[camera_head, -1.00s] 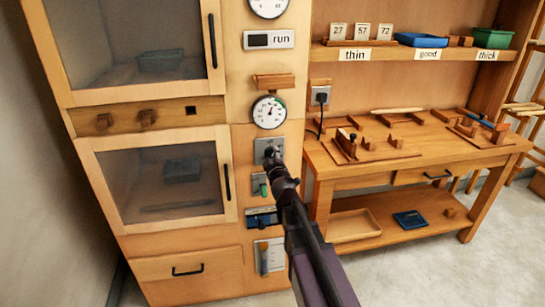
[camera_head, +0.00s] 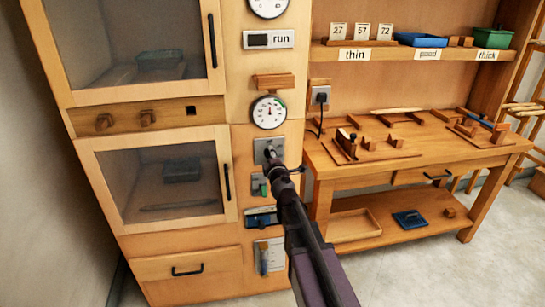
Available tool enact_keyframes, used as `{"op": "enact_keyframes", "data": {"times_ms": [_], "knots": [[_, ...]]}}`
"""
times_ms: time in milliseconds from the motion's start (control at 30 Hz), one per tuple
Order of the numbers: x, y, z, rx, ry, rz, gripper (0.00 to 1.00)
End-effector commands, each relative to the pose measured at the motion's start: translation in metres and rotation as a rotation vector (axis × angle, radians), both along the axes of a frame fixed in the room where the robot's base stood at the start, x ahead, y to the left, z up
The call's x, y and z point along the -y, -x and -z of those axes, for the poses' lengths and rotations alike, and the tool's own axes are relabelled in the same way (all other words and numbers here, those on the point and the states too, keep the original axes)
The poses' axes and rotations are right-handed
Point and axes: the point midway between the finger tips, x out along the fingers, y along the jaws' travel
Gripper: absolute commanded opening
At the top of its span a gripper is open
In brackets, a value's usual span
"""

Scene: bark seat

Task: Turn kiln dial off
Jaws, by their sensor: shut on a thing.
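The kiln dial sits on a grey plate (camera_head: 262,143) on the kiln's right-hand panel, just below a round white gauge (camera_head: 269,112). My gripper (camera_head: 271,157) is at this plate and is shut on the dial. The gripper and wrist cover most of the dial, so its pointer and exact setting are hidden. My arm reaches up to it from the lower right. The gauge needle points roughly upward, with a green band at its upper right.
Below the dial are a green switch (camera_head: 259,185), a blue-marked panel (camera_head: 261,217) and a lever plate (camera_head: 268,256), partly near my arm. A small wooden ledge (camera_head: 273,82) juts out above the gauge. A workbench (camera_head: 420,158) stands close on the right.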

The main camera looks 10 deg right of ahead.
Motion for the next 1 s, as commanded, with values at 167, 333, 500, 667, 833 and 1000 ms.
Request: {"op": "enact_keyframes", "data": {"times_ms": [167, 333, 500, 667, 833, 1000], "knots": [[0.0006, -0.0001, 0.0002, 0.0, 0.008, 0.002, 0.15], [0.0006, -0.0002, 0.0001, 0.0, 0.007, 0.001, 0.15], [0.0004, -0.0002, 0.0001, 0.0, 0.006, 0.001, 0.97], [0.0003, -0.0002, 0.0, 0.0, 0.005, 0.0, 0.97], [0.0002, -0.0001, 0.0, 0.0, 0.004, 0.0, 0.97], [0.0001, 0.0033, 0.0, 0.0, 0.004, 0.0, 0.97]]}}
